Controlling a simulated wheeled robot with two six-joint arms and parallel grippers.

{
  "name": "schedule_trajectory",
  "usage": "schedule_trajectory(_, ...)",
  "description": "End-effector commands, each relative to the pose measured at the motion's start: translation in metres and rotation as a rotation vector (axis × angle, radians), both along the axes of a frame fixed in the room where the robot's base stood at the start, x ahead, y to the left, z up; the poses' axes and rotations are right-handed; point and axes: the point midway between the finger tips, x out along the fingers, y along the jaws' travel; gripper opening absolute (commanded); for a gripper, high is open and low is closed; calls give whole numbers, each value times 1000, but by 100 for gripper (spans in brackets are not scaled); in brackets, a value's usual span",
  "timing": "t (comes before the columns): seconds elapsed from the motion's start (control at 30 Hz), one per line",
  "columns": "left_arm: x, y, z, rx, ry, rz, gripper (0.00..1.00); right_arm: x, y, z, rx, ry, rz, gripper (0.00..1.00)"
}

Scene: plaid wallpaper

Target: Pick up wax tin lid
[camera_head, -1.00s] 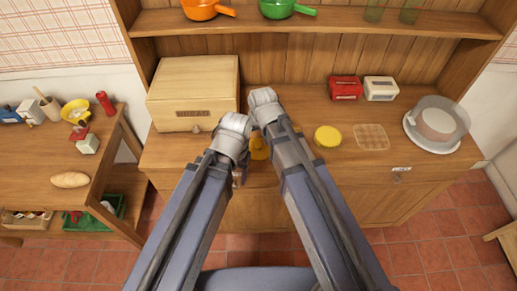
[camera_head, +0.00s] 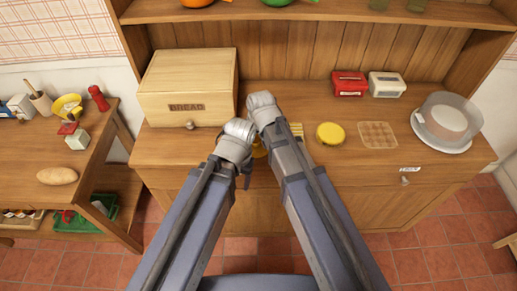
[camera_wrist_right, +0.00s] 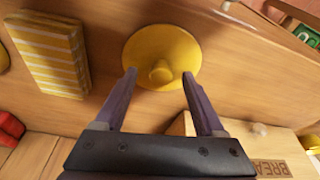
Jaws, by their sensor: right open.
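A round yellow lid with a central knob (camera_wrist_right: 162,48) lies on the wooden counter in the right wrist view; I take it for the wax tin lid. In the head view only a small yellow piece of it (camera_head: 259,149) shows between my arms. My right gripper (camera_wrist_right: 159,75) is open, its fingers pointing at the lid, with the knob between the fingertips in the picture. Whether they touch the lid is unclear. My left gripper (camera_head: 246,172) is mostly hidden below its wrist, over the counter's front edge.
A round yellow tin (camera_head: 330,135) and a clear grid mat (camera_head: 377,135) are to the right, a covered cake (camera_head: 445,120) beyond. A bread box (camera_head: 188,85) stands close left. Red and white boxes are behind.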

Motion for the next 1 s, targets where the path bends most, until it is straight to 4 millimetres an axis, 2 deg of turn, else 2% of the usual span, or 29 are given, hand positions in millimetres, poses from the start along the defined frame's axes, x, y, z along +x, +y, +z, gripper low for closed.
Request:
schedule_trajectory(0.03, 0, 0, -5, 0, 0, 0, 65, 1, 1, -5, 0, 0, 1, 72)
schedule_trajectory(0.27, 0, 0, -3, 0, 0, 0, 65, 0, 1, -3, 0, 0, 0, 72)
schedule_trajectory(0.9, 0, 0, -3, 0, 0, 0, 65, 0, 1, -3, 0, 0, 0, 0)
schedule_trajectory(1.0, 0, 0, -3, 0, 0, 0, 65, 0, 1, -3, 0, 0, 0, 0)
